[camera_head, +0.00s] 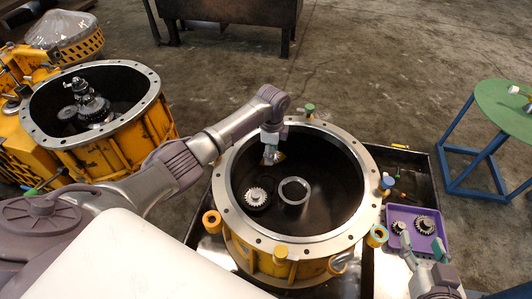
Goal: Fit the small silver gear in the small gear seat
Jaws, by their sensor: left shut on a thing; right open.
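My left gripper (271,150) reaches into the big round housing (233,212) near its far wall. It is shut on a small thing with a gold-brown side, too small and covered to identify. A silver toothed gear (256,197) lies on the housing floor at the left, beside a dark ring. A plain silver ring (294,190) lies right of it; I cannot tell which spot is the small gear seat. My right gripper (424,252) is open, near the front of a purple tray (436,243) that holds a smaller gear (398,227) and a larger gear (425,225).
The housing stands in a dark tray (418,170) with small coloured parts around its rim. A second yellow housing (128,150) with gears stands at the left. A green round table (503,108) stands at the right.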

